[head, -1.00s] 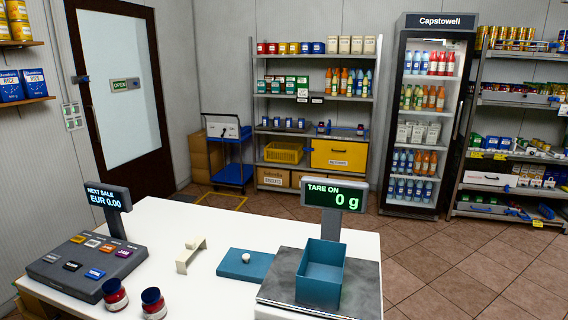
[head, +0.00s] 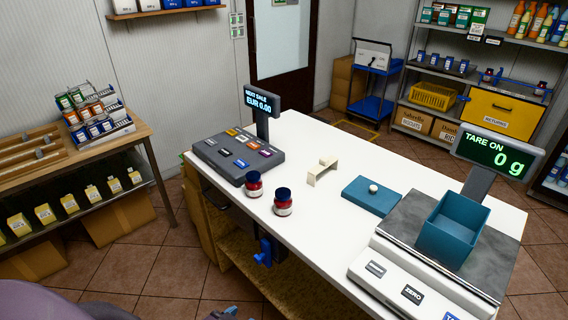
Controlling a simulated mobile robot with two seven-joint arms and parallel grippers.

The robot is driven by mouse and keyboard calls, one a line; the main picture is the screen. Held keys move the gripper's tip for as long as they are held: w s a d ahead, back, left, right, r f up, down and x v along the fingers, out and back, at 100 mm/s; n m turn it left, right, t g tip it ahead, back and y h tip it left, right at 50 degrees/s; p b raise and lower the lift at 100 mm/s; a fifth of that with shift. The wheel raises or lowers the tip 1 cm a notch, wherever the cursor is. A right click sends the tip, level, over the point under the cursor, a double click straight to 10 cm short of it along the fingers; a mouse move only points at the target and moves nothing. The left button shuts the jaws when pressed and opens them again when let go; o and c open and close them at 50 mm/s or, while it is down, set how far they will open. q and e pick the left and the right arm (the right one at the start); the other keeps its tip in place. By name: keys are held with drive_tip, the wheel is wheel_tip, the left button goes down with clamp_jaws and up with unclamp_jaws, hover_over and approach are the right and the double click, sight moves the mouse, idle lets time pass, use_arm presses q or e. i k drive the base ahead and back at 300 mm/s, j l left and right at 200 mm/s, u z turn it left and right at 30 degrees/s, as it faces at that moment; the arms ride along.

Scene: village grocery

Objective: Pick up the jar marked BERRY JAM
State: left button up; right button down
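Two small jars with dark blue lids, red contents and pale labels stand upright on the white counter (head: 330,225) near its front edge. The left jar (head: 253,184) is beside the keypad; the right jar (head: 283,202) is slightly nearer and a short gap away. The label writing is too small to read, so I cannot tell which is BERRY JAM. A rounded grey-purple part of mine shows at the bottom left, and a small dark shape at the bottom edge is unclear.
The till keypad (head: 238,156) is left of the jars. A cream bracket (head: 321,172), a blue lid (head: 371,196) and a scale with a blue bin (head: 448,238) are to the right. A wooden rack (head: 140,135) stands left, with floor between.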

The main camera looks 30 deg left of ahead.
sight(253, 182)
drive_tip(key=j, duration=0.75)
drive_tip(key=i+j, duration=0.15)
drive_tip(key=j, duration=1.4)
drive_tip(key=i, duration=0.05)
